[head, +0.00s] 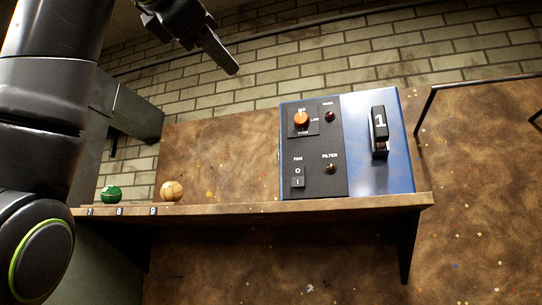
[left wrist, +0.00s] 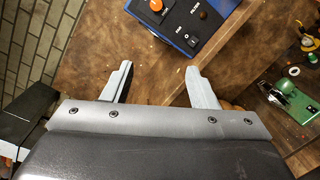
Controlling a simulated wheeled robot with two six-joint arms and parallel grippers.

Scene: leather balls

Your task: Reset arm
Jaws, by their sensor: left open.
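My left gripper (head: 218,52) is at the top of the head view, raised in front of the brick wall and above the shelf, apart from everything. In the left wrist view its two fingers (left wrist: 158,88) stand wide apart with nothing between them. A green ball (head: 112,194) and a tan ball (head: 171,191) rest on the left part of the shelf (head: 250,208), near the labels 7, 8 and 9. My right gripper shows in neither view.
A blue control box (head: 400,165) with an orange knob (head: 301,120) and a black lever (head: 379,130) stands on the shelf's right part. A dark metal bar (head: 480,82) is at the right. The left wrist view shows a green device (left wrist: 286,102) at the right. Shelf space between tan ball and box is clear.

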